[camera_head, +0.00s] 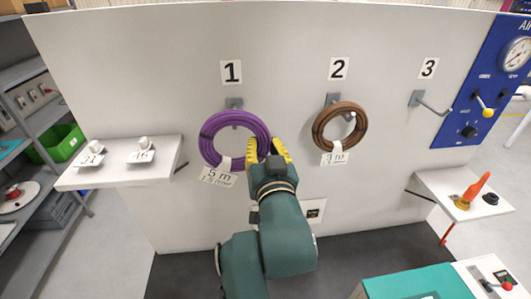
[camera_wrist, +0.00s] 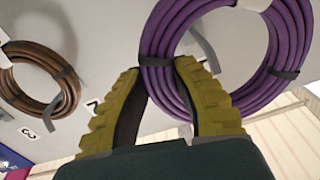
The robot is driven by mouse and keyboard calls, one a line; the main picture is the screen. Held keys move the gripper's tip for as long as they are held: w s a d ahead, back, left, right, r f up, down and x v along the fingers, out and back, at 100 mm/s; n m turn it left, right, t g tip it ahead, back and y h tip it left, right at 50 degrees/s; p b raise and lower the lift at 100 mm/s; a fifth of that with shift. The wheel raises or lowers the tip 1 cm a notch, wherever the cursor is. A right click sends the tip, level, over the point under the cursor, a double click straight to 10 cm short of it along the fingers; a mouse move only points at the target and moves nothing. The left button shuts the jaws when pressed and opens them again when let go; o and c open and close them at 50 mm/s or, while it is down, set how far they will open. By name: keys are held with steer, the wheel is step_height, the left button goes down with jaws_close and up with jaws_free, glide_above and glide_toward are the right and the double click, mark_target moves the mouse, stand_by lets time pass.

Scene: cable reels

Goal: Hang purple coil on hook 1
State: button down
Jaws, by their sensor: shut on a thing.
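The purple coil (camera_head: 208,140) is upright in front of the white panel, just below the number 1 sign. The grey mount of hook 1 (camera_head: 234,102) shows above its top edge. My gripper (camera_head: 266,150) is shut on the coil's right side, with yellow fingers either side of the strand. In the wrist view, my gripper (camera_wrist: 160,70) grips the purple coil (camera_wrist: 290,40), and a grey hook piece (camera_wrist: 202,50) shows through the ring's opening. Whether the coil rests on the hook cannot be told. A white tag (camera_head: 218,177) hangs from the coil.
A brown coil (camera_head: 318,127) hangs at hook 2, to the right. Hook 3 (camera_head: 430,103) is empty. A white shelf (camera_head: 120,172) with two small labelled items juts out at left. Another shelf (camera_head: 440,190) with an orange-handled valve is at right.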

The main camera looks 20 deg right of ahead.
steer(key=w+d+f+b, duration=0.2)
steer(key=w, duration=0.5)
steer(key=shift+w+d+f, duration=0.15)
steer(key=shift+f, duration=0.05)
stand_by(0.5)
steer(key=c, duration=1.1)
jaws_free()
steer(key=o, duration=0.5)
steer(key=shift+f, duration=0.3)
steer(key=o, duration=0.4)
steer(key=shift+r, duration=0.1)
